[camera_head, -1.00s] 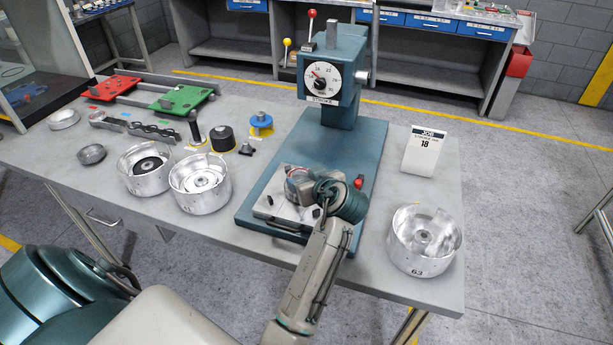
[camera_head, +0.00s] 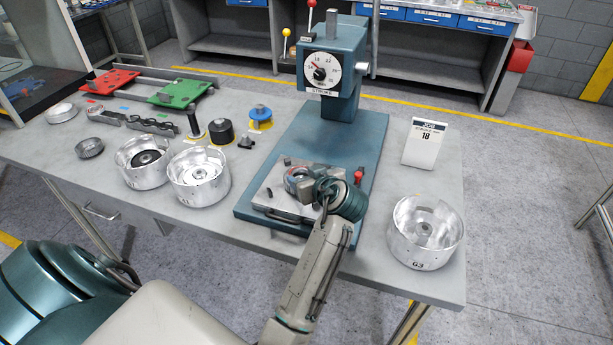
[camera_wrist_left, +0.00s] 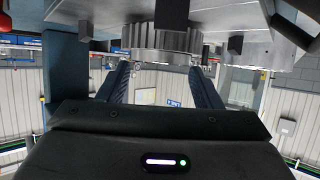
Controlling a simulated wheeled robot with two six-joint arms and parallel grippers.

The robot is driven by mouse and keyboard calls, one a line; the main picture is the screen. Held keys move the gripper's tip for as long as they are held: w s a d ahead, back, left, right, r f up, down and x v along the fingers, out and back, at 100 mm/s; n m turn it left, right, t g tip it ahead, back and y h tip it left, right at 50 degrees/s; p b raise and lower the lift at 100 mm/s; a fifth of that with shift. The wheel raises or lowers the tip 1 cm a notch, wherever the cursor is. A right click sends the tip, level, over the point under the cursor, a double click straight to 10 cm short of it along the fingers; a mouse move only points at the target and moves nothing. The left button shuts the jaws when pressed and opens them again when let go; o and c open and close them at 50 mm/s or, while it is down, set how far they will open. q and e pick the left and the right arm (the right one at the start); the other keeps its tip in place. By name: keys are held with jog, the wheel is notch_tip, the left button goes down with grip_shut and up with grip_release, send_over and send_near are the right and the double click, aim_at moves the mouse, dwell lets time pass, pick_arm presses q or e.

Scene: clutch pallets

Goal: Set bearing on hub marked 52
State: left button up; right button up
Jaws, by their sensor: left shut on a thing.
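My left gripper (camera_head: 297,181) is at the metal plate (camera_head: 276,205) on the press base. It is shut on a ribbed round metal part (camera_wrist_left: 155,42), which sits between the fingertips in the left wrist view. I cannot tell whether this part is the bearing. A silver drum marked 63 (camera_head: 424,233) stands at the right end of the table. Two more drums, one with a dark ring inside (camera_head: 143,164) and one with a bare centre (camera_head: 198,177), stand at the left. No mark 52 is readable. My right gripper is not in view.
The teal press (camera_head: 334,60) with its dial rises behind the plate. A card showing 18 (camera_head: 426,143) stands to the right. The table between the press and drum 63 is clear.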

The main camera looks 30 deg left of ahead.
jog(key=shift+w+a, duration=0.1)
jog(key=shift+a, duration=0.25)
pick_arm(q)
jog(key=shift+s+d+f, duration=0.1)
jog(key=shift+f, duration=0.15)
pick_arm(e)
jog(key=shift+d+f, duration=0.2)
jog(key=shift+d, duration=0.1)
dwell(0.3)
pick_arm(q)
jog(key=o, duration=1.2)
jog(key=shift+c, duration=0.2)
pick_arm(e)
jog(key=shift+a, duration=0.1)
pick_arm(q)
jog(key=shift+r, duration=0.2)
jog(key=shift+r+p, duration=0.45)
jog(key=shift+r, duration=0.2)
notch_tip(320, 180, up, 7)
jog(key=p, duration=0.5)
jog(key=shift+r, duration=0.2)
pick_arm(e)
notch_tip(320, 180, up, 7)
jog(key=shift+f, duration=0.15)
